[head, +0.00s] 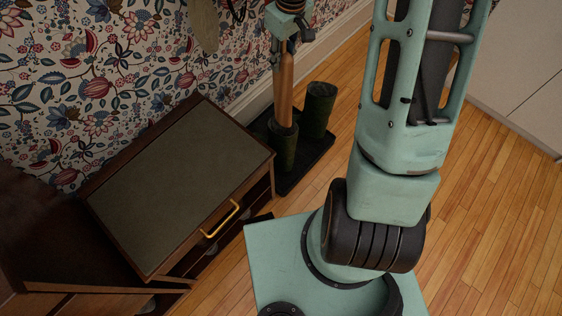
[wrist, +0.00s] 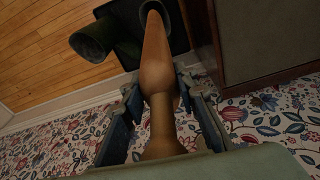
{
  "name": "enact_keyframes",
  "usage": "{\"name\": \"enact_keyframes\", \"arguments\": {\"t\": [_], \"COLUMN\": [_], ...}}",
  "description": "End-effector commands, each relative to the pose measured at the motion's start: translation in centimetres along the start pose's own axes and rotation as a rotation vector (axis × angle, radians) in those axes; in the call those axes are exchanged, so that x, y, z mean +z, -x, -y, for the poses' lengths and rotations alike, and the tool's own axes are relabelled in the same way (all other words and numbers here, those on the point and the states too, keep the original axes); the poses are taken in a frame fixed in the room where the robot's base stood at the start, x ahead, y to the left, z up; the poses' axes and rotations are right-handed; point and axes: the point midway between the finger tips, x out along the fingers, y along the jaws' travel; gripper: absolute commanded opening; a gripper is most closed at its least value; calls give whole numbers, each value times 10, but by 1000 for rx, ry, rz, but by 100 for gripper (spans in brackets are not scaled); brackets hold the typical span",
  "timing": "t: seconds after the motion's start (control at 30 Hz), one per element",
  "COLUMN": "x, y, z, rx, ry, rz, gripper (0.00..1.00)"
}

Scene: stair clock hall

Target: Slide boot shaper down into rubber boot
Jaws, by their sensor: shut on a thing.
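The boot shaper (head: 286,88) is a long orange-brown wooden form, held close to upright. My gripper (head: 290,22) is shut on its upper end. In the wrist view the shaper (wrist: 155,62) runs away from between the two fingers (wrist: 163,98), its far end narrowing. One dark green rubber boot (head: 284,153) stands upright directly below the shaper. The shaper's lower end meets this boot's mouth in the head view; how far inside it is, I cannot tell. A second, matching boot (head: 318,112) stands to the right, its open mouth also showing in the wrist view (wrist: 95,38).
The boots stand on a dark tray (head: 292,183) on the wooden floor. A cabinet (head: 180,185) with a green top and brass handle (head: 220,219) is close on the left. Floral wallpaper (head: 70,70) rises behind. Open floor (head: 490,190) lies to the right.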

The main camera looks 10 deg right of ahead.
Motion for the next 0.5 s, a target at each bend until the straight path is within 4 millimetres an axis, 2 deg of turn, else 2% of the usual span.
{"name": "enact_keyframes", "arguments": {"t": [0.27,0.37,0.5], "x": [-4,-1,5], "y": [-20,-40,-79], "z": [-2,-1,0], "rx": [-17,-19,-20], "ry": [77,81,79], "rz": [-13,-11,-10], "gripper": [0,0,0]}}
